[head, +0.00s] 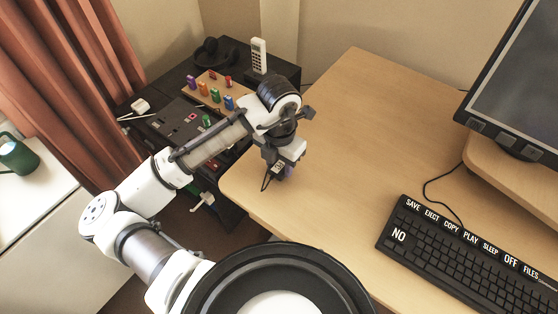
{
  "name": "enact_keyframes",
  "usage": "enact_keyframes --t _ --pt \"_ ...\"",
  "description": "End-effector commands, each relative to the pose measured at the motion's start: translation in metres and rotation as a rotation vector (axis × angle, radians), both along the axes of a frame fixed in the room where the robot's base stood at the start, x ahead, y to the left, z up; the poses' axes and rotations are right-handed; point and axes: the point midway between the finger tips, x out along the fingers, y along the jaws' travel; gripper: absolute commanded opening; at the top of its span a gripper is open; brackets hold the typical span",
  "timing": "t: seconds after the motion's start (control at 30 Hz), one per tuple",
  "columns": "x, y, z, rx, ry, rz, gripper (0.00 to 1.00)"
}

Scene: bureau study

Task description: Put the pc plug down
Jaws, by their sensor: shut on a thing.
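My gripper (280,174) points down over the left part of the wooden desk (335,120), near its left edge. I take this to be the pc plug, mostly hidden by the gripper. I cannot tell whether it touches the desk top.
A black side unit left of the desk holds a board with several coloured pieces (203,88), headphones (212,51), a white handset (259,56) and a white adapter (140,105). A keyboard (460,255) and monitor (520,80) stand right. The desk's middle is clear.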

Motion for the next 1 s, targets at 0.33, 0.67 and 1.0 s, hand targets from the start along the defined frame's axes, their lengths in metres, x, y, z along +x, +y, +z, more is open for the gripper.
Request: enact_keyframes --t 0.33,0.67,1.0 --pt "0.0 0.0 -0.005 0.0 0.0 0.0 0.21" --pt "0.0 0.0 -0.003 0.0 0.0 0.0 0.63" --pt "0.001 0.0 0.013 0.001 -0.001 0.0 0.63"
